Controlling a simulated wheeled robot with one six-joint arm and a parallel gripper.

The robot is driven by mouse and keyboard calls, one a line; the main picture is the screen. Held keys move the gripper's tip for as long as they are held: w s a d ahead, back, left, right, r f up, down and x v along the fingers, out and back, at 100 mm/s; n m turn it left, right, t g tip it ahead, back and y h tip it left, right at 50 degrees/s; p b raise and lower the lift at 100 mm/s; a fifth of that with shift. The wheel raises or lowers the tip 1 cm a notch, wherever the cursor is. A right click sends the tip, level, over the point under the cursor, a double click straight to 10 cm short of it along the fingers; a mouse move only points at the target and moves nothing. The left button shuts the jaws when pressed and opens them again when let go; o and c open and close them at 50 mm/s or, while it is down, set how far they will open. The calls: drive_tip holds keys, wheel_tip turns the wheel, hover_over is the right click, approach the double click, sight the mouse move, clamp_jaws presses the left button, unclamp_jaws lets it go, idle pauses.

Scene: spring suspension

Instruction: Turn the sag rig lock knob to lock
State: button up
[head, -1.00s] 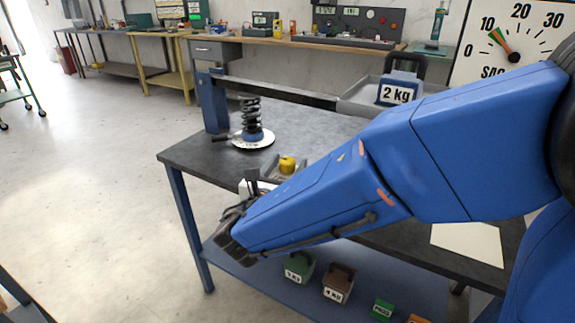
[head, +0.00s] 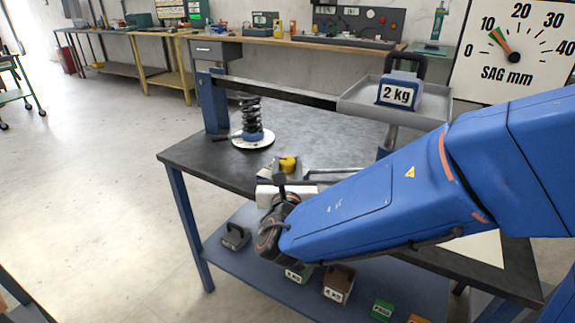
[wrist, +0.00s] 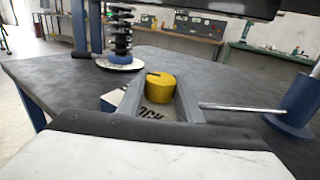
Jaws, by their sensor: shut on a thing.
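The yellow lock knob (wrist: 160,88) stands on a small plate near the table's front edge; it also shows in the head view (head: 288,164). A dark mark runs across its top toward the left in the wrist view. My gripper (wrist: 160,96) is shut on the knob, with one grey finger along each side of it. Lettering ending in "OCK" shows on the plate (wrist: 152,112) below the knob, between the fingers; the rest of the plate is partly hidden by my gripper.
A black coil spring (head: 251,115) stands on a white disc behind the knob. A metal rod (wrist: 235,107) runs right to a blue post (wrist: 297,100). A 2 kg weight (head: 398,92) sits in a raised tray (head: 437,108). The sag dial (head: 514,50) is at upper right. Several weights lie on the lower shelf (head: 213,245).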

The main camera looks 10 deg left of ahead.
drive_tip(key=shift+n+g+y, duration=0.9)
drive_tip(key=shift+n+y, duration=0.8)
drive_tip(key=shift+y, duration=0.8)
drive_tip(key=shift+n+y, duration=0.3)
drive_tip(key=shift+y, duration=0.1)
drive_tip(key=o, duration=1)
drive_tip(key=shift+o, duration=0.2)
drive_tip(key=shift+s, duration=0.1)
